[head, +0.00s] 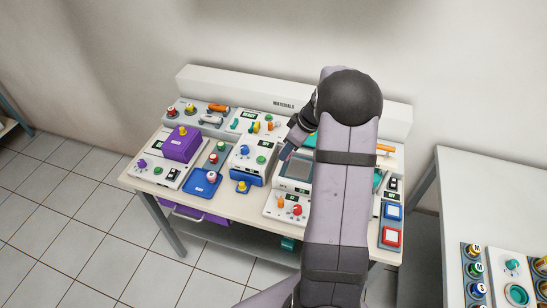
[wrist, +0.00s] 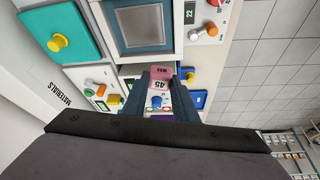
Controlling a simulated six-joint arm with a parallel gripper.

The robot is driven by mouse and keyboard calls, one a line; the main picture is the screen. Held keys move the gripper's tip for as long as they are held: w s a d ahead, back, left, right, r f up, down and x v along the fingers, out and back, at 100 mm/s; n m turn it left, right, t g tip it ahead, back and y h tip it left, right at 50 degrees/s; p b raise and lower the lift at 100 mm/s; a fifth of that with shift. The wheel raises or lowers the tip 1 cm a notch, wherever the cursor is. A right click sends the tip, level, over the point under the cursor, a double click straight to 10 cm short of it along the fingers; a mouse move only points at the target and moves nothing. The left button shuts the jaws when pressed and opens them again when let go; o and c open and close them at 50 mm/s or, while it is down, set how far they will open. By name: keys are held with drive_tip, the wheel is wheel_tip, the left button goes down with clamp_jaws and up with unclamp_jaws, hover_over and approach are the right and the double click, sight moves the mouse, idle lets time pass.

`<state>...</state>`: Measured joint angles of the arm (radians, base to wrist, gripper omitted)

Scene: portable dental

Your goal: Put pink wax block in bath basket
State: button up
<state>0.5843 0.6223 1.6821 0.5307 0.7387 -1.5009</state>
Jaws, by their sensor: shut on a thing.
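The pink wax block (wrist: 160,78), marked with small print and 45, shows in the wrist view between the fingers of my gripper (wrist: 157,91). My gripper is shut on it. In the head view my gripper (head: 287,151) is beside the left edge of the bath, and the block cannot be made out there. The bath basket appears to be the grey square recess (wrist: 142,24) with a blue rim, at the top of the wrist view. It also shows in the head view (head: 296,169), partly covered by my arm. The block appears outside the recess.
A teal lid (wrist: 62,35) with a yellow knob lies beside the bath. The bench (head: 145,185) holds several devices with knobs, a purple box (head: 182,146) and a blue tray (head: 202,184). A white MATERIALS ledge (head: 250,95) runs along the back. Another table stands at right.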

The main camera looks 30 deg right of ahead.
drive_tip(key=d+f+n, duration=0.2)
drive_tip(key=d, duration=0.3)
drive_tip(key=shift+s+d+n+g+y, duration=0.15)
drive_tip(key=shift+d+n+g+y, duration=0.15)
drive_tip(key=shift+d+n+y, duration=0.1)
drive_tip(key=shift+f, duration=0.1)
drive_tip(key=shift+a+f+b, duration=0.1)
drive_tip(key=shift+f+b, duration=1)
drive_tip(key=shift+f, duration=0.95)
drive_tip(key=shift+f+b, duration=1.2)
drive_tip(key=shift+f, duration=0.15)
drive_tip(key=shift+f+b, duration=0.1)
drive_tip(key=shift+b, duration=0.3)
drive_tip(key=o, duration=1.1)
